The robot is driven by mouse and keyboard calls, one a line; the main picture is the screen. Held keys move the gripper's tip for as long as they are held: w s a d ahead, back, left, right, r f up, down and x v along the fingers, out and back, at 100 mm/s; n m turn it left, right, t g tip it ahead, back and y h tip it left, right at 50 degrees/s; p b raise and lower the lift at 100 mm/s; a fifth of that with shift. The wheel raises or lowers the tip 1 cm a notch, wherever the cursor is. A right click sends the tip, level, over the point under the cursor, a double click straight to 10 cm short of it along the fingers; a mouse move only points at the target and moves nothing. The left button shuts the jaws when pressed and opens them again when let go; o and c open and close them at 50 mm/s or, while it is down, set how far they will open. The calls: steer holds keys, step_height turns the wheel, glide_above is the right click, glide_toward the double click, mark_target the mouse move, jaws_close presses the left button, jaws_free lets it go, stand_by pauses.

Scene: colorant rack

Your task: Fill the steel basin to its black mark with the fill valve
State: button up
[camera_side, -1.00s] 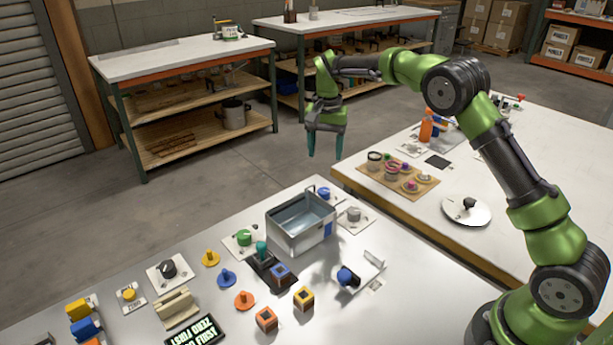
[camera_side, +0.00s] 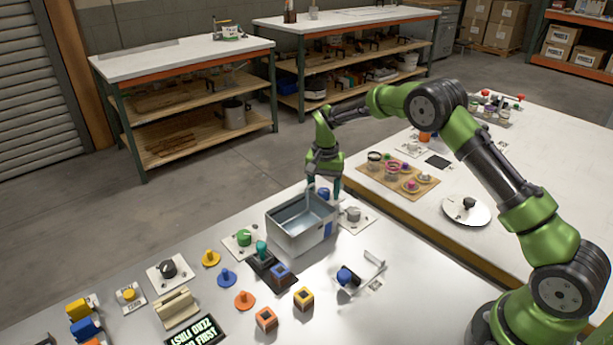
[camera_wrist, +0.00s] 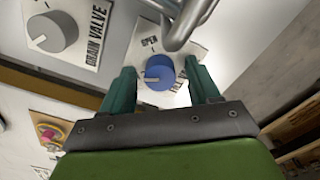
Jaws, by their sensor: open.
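The steel basin (camera_side: 298,236) stands on the near table in the side view, with a blue patch on its right end. I cannot make out a black mark or the water level. The blue fill valve knob (camera_wrist: 160,73) sits on a white plate marked "OPEN", partly hidden, and also shows behind the basin in the side view (camera_side: 323,194). My gripper (camera_wrist: 163,84) is open, its two teal fingers on either side of the blue knob, apart from it. A grey drain valve knob (camera_wrist: 52,33) is at the upper left of the wrist view, beside the basin in the side view (camera_side: 353,214).
A curved steel spout (camera_wrist: 184,22) passes close above the fill valve. Left of the basin are a green knob (camera_side: 244,237), a teal-handled lever (camera_side: 262,250) and several coloured pegs and blocks. A second table (camera_side: 540,170) stands behind right.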

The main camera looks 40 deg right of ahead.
mark_target(324, 190)
steer(key=c, duration=1)
steer(key=n, duration=0.4)
steer(key=shift+c, duration=0.2)
steer(key=o, duration=1)
steer(key=shift+o, duration=0.2)
step_height(324, 190, up, 17)
